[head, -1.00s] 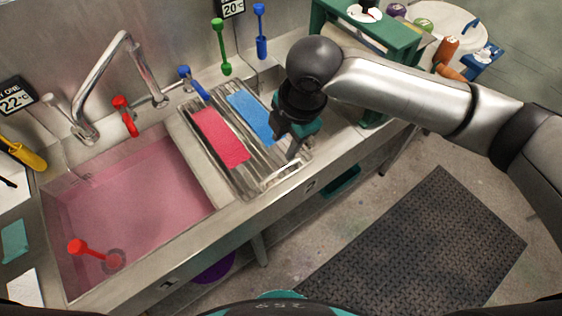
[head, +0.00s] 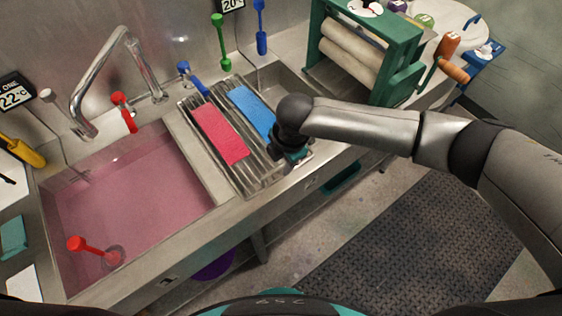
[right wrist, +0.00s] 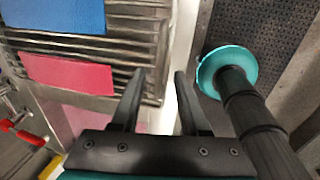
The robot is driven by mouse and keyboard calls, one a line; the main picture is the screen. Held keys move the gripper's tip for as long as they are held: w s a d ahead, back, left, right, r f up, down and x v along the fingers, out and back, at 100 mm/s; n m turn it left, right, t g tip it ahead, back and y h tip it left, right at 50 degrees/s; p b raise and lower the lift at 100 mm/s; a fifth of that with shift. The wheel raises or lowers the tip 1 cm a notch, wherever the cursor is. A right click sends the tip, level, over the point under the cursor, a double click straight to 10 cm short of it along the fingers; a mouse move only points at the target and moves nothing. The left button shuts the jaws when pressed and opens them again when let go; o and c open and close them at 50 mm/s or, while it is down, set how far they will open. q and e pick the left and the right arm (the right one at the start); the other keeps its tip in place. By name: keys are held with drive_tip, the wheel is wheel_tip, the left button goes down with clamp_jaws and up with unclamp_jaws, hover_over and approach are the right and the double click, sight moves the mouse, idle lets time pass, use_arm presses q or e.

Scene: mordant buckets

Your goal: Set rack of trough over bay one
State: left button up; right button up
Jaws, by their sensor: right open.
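The rack (head: 248,176) is a slatted metal tray lying across the sink, right of bay one. A pink cloth (head: 219,134) and a blue cloth (head: 250,110) lie on it. Bay one (head: 130,205) is the left basin, filled with pink liquid, with its top uncovered. My right gripper (head: 291,157) is low at the rack's front right corner, its fingers mostly hidden by my wrist. In the right wrist view, the open fingers (right wrist: 158,76) are beside the rack's edge (right wrist: 148,48), with nothing clearly between them. My left gripper is not in view.
A faucet (head: 108,75) and red tap lever (head: 124,112) stand behind bay one. A red-handled plug (head: 88,245) is in its front left. A green roller wringer (head: 405,82) stands right of the rack. A dark mat (head: 400,235) lies on the floor.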

drive_tip(key=shift+w+a+f, duration=0.1)
drive_tip(key=shift+f, duration=0.55)
drive_tip(key=shift+c, duration=0.2)
clamp_jaws()
idle(0.9)
